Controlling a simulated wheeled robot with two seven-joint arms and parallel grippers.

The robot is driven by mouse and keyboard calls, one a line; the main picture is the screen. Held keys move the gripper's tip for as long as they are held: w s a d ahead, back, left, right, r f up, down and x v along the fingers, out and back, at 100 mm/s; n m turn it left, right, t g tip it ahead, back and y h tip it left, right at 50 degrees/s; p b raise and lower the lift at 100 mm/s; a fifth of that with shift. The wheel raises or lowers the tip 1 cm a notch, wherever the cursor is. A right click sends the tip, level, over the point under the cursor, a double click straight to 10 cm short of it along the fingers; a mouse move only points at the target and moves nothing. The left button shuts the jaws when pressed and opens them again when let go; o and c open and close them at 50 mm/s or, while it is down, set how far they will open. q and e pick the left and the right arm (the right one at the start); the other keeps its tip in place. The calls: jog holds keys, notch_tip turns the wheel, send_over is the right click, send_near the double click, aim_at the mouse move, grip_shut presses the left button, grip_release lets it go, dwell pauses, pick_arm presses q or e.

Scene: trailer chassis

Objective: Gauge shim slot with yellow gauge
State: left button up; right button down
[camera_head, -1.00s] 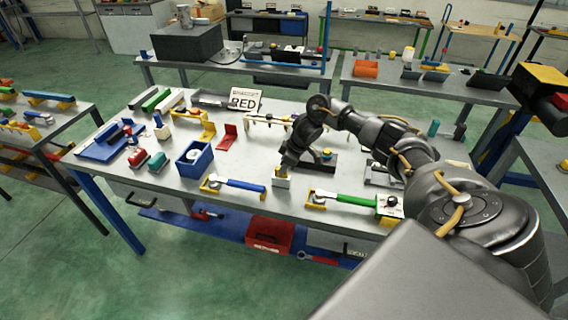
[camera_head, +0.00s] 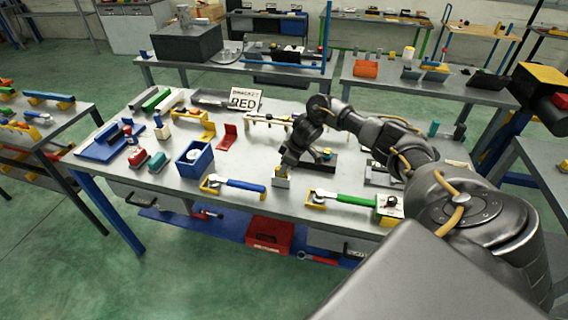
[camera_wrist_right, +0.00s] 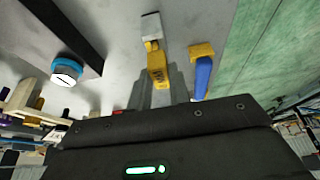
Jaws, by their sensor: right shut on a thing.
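My right gripper (camera_head: 284,165) points down over the front middle of the table. In the right wrist view, the gripper (camera_wrist_right: 158,92) is shut on the yellow gauge (camera_wrist_right: 156,66), between its grey fingers. The gauge's far end meets or overlaps a small pale grey block (camera_wrist_right: 151,26). In the head view this block (camera_head: 281,183) stands on the table directly below the gripper. I cannot tell whether the gauge's tip is inside a slot; the contact is too small and partly hidden. My left gripper is not in view.
A blue-handled tool (camera_head: 242,185) lies close left of the block, and a green-handled tool (camera_head: 345,198) lies to its right. A blue bin (camera_head: 194,161) and a red bracket (camera_head: 227,136) are further left. A dark fixture (camera_head: 322,161) stands just behind the gripper.

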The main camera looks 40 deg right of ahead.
jog(key=shift+r, duration=0.1)
notch_tip(320, 180, up, 6)
jog(key=p, duration=0.5)
jog(key=shift+f+p, duration=0.2)
jog(key=shift+p, duration=0.1)
jog(key=shift+r, duration=1.15)
